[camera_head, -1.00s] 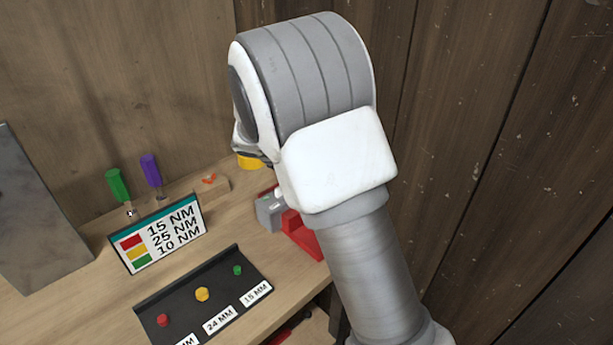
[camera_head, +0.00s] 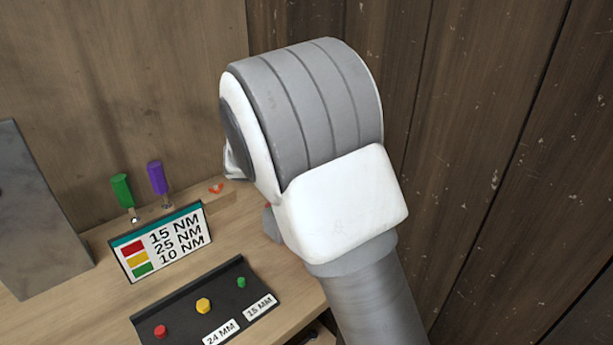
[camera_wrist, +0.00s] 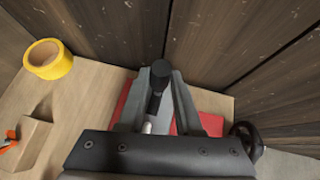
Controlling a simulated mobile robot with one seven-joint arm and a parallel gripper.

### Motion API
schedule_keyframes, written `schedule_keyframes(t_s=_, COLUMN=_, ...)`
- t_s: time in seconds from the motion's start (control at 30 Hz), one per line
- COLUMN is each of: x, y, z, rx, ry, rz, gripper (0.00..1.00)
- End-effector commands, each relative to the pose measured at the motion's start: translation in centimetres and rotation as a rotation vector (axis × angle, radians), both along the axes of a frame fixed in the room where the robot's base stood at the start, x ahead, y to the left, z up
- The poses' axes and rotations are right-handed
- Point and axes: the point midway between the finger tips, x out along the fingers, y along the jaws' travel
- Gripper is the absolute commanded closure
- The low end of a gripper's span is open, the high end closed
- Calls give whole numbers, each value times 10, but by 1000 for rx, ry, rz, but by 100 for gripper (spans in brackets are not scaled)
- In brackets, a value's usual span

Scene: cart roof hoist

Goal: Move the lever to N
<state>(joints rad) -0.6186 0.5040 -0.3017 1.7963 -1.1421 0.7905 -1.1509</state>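In the wrist view, the lever (camera_wrist: 159,76) shows as a black knob on a dark stem, standing over a red base (camera_wrist: 211,123). My gripper (camera_wrist: 162,72) has its two fingers apart, one on each side of the lever. A gap shows on the right side of the knob; contact on the left side is hard to tell. The letters for the lever's positions cannot be seen. In the head view my arm hides the lever, the red base and my gripper's fingers.
A yellow tape roll (camera_wrist: 48,60) and a wooden block (camera_wrist: 28,140) lie on the bench left of the lever. A dark handwheel (camera_wrist: 247,138) is close on the right. A sign (camera_head: 162,242), a black button panel (camera_head: 205,300) and green (camera_head: 122,190) and purple (camera_head: 157,177) screwdrivers stand farther left.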

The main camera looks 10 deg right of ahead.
Motion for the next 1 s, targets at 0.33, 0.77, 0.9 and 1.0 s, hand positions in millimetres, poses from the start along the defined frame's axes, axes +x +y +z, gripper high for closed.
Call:
schedule_keyframes(t_s=0.33, x=0, y=0, z=0, rx=1, ry=1, rz=0, gripper=36)
schedule_keyframes(t_s=0.77, x=-23, y=25, z=26, rx=3, ry=-2, rz=3, gripper=36)
schedule_keyframes(t_s=0.9, x=-43, y=45, z=47, rx=3, ry=-2, rz=5, gripper=36)
schedule_keyframes(t_s=1.0, x=-58, y=59, z=61, rx=3, ry=-1, rz=4, gripper=36)
